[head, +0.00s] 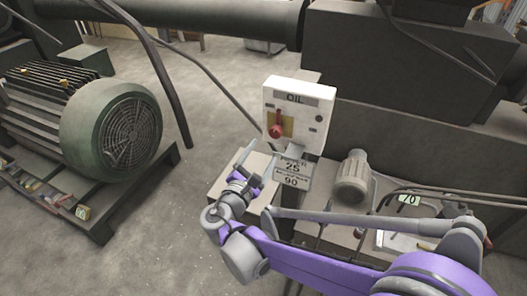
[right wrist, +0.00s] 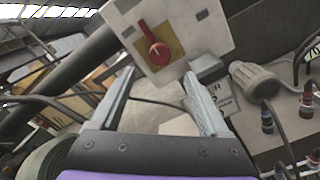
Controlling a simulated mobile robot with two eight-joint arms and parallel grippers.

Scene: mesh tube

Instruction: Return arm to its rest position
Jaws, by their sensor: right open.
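My right arm (head: 330,268) is purple and grey and reaches in from the lower right of the head view. Its gripper (head: 259,161) is open, in front of and below a white control box marked OIL (head: 299,112). In the right wrist view the two grey fingers of this gripper (right wrist: 158,76) stand wide apart. Nothing is between them. The box's red rotary knob (head: 276,131) sits on a yellow plate; the knob also shows beyond the fingers in the right wrist view (right wrist: 157,51). I cannot tell the exact gap to the box. My left gripper is not in view.
A green motor (head: 112,130) on a dark pallet stands at the left. A label plate (head: 292,172) hangs below the box. A small grey motor (head: 352,182) and cables lie to its right, near my forearm.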

